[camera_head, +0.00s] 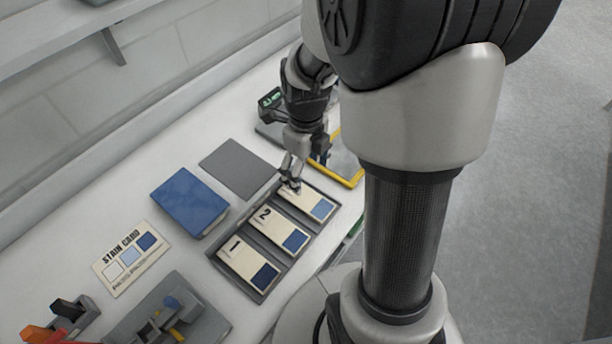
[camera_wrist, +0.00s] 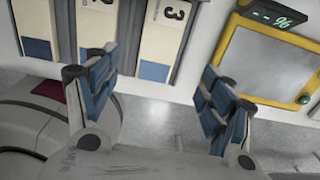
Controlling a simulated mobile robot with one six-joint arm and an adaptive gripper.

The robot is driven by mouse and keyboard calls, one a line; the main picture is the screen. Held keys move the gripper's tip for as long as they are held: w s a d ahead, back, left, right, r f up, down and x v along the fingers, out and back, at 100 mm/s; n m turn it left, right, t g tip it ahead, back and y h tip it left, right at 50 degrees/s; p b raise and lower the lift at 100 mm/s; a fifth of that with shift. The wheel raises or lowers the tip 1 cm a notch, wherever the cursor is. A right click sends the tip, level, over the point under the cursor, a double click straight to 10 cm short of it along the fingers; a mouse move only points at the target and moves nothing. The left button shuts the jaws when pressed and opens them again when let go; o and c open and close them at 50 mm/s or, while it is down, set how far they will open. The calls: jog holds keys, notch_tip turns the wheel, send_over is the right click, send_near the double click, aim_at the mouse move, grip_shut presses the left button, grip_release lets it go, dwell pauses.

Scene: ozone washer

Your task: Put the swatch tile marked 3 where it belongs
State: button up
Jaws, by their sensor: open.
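The swatch tile marked 3 (camera_wrist: 165,40) is cream with a blue patch at one end. It lies in the end compartment of a grey three-slot tray (camera_head: 258,293), beside tile 2 (camera_head: 278,232) and tile 1 (camera_head: 247,263). In the head view tile 3 (camera_head: 303,202) is partly hidden, its number covered by my gripper (camera_head: 291,184). My gripper is open and empty over or close to that end; the exact height is unclear. In the wrist view the fingers (camera_wrist: 160,66) are spread wide, with tile 3 showing between and beyond them.
A yellow-framed device (camera_head: 351,180) with a percent display (camera_wrist: 272,18) lies beside the tray. A grey pad (camera_head: 239,168), a blue block (camera_head: 190,201) and a stain card (camera_head: 130,258) lie behind and left. A grey fixture (camera_head: 195,312) stands at the lower left.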

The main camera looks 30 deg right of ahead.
jog(key=s+a+r+n+t, duration=0.2)
jog(key=s+a+r+n, duration=0.3)
jog(key=n, duration=1.1)
jog(key=s+a+r+n+t, duration=0.2)
jog(key=s+a+r+n, duration=0.3)
jog(key=n, duration=1.1)
jog(key=s+r, duration=0.3)
jog(key=r, duration=0.3)
jog(key=shift+s+a+r+t, duration=0.15)
jog(key=shift+s+a+t, duration=0.15)
jog(key=shift+a, duration=0.05)
